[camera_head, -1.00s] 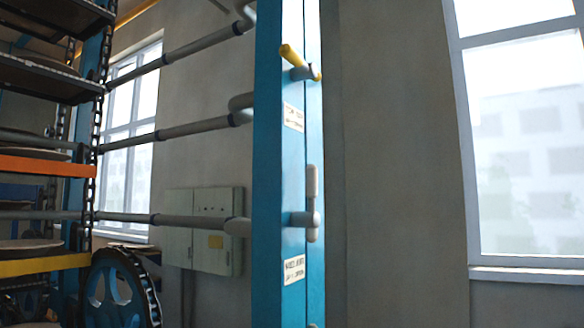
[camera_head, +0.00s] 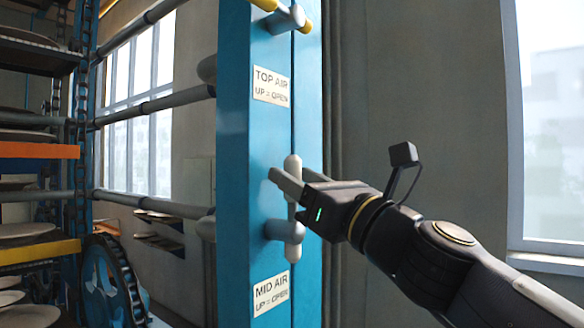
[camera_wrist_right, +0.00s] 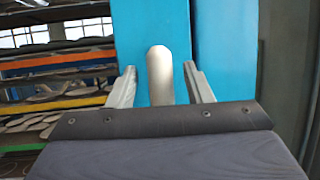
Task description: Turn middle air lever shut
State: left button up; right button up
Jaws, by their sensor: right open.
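The middle air lever (camera_head: 292,166) is a pale grey handle on a round grey pivot, on the blue post (camera_head: 249,207). It stands upright, above a label (camera_head: 271,293) reading "MID AIR UP = OPEN". My right gripper (camera_head: 286,173) is open at the lever's upper part, one finger on each side. In the right wrist view the lever (camera_wrist_right: 160,75) shows between the two open fingers, with a gap on both sides. The gripper hides part of the lever in the head view. My left gripper is not in view.
The yellow-ended top lever (camera_head: 288,18) is higher on the post, above the "TOP AIR" label (camera_head: 271,86). Grey pipes (camera_head: 150,205) run left from the post to racks with plates. A blue chain wheel (camera_head: 108,285) stands lower left. A bare wall and window lie right.

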jog(key=shift+x, duration=0.85)
grip_shut()
